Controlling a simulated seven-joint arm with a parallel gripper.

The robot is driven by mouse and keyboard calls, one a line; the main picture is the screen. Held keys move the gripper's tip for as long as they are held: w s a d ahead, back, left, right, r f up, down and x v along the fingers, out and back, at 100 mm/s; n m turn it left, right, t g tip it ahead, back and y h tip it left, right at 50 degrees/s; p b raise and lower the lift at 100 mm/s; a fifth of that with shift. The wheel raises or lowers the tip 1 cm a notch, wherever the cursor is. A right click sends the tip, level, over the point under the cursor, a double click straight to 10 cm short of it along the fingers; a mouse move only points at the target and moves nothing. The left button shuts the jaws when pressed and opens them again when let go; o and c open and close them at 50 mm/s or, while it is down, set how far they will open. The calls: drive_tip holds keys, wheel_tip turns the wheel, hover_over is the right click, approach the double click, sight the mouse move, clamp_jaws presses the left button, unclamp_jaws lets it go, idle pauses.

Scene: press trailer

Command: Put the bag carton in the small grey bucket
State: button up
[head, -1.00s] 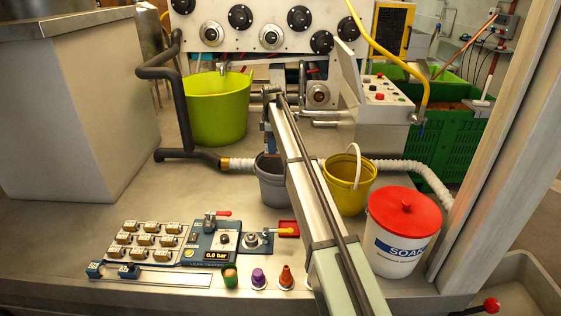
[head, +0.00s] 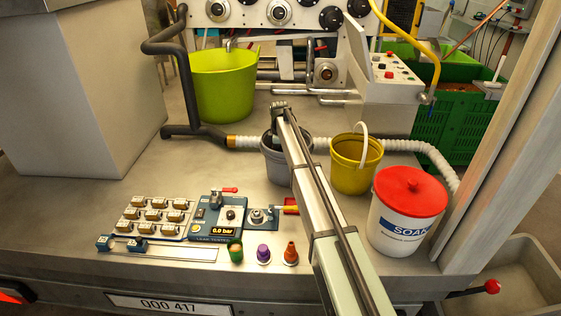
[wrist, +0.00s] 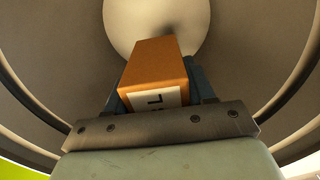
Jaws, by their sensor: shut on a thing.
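The small grey bucket (head: 273,173) stands on the bench, left of the yellow bucket, partly behind my arm. My gripper (wrist: 160,78) is shut on the bag carton (wrist: 155,68), an orange-brown box with a white label on its near end. In the wrist view the bucket's inner wall (wrist: 68,62) curves around the carton, and a pale round area shows beyond it. The carton's far end points toward that area; whether it touches cannot be told. In the head view the carton is hidden, and my gripper is at the grey bucket's mouth.
A yellow bucket (head: 355,174) with a raised handle stands just right. A white tub with red lid (head: 408,190) is further right. A lime tub (head: 224,92) is behind left. A white hose (head: 310,142) runs behind the buckets. A tester panel (head: 222,218) lies front left.

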drive_tip(key=shift+f, duration=2.9)
drive_tip(key=shift+f, duration=0.1)
drive_tip(key=o, duration=1.1)
drive_tip(key=shift+o, duration=0.2)
wheel_tip(320, 180, up, 12)
drive_tip(key=shift+r, duration=0.15)
